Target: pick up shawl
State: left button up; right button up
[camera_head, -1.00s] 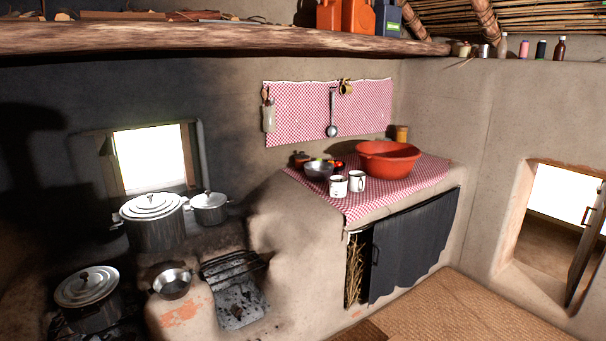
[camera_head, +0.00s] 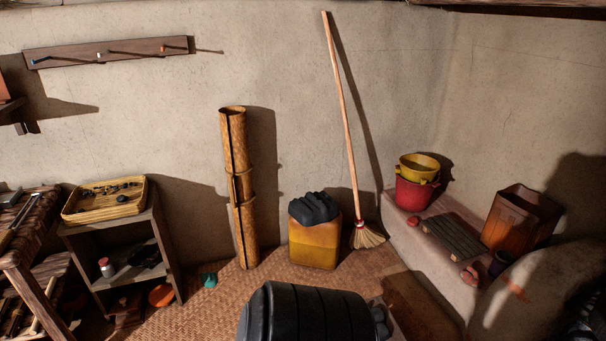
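I see nothing that I can clearly name as the shawl. A dark grey, lumpy, folded-looking thing (camera_head: 314,208) lies on top of a yellow-orange container (camera_head: 314,245) against the back wall; I cannot tell whether it is cloth. Neither of my grippers is in view.
A rolled mat (camera_head: 239,190) and a broom (camera_head: 345,120) lean on the wall. A shelf unit (camera_head: 165,240) with a woven tray (camera_head: 105,200) stands left. A ledge at right holds buckets (camera_head: 415,190) and an orange-brown bin (camera_head: 520,215). A large black ribbed object (camera_head: 310,315) fills the bottom middle.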

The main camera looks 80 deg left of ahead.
aim_at(316, 207)
jog(key=u, duration=4.1)
jog(key=z, duration=1.4)
jog(key=i+j+u, duration=0.15)
jog(key=i+j, duration=0.2)
jog(key=j, duration=0.25)
jog(key=i+j+u, duration=0.15)
jog(key=i+j, duration=0.25)
jog(key=j, duration=0.15)
jog(key=i+j+z, duration=0.1)
jog(key=i, duration=0.3)
jog(key=i+j+z, duration=0.15)
jog(key=i, duration=0.25)
jog(key=i+j+z, duration=0.1)
jog(key=i, duration=0.3)
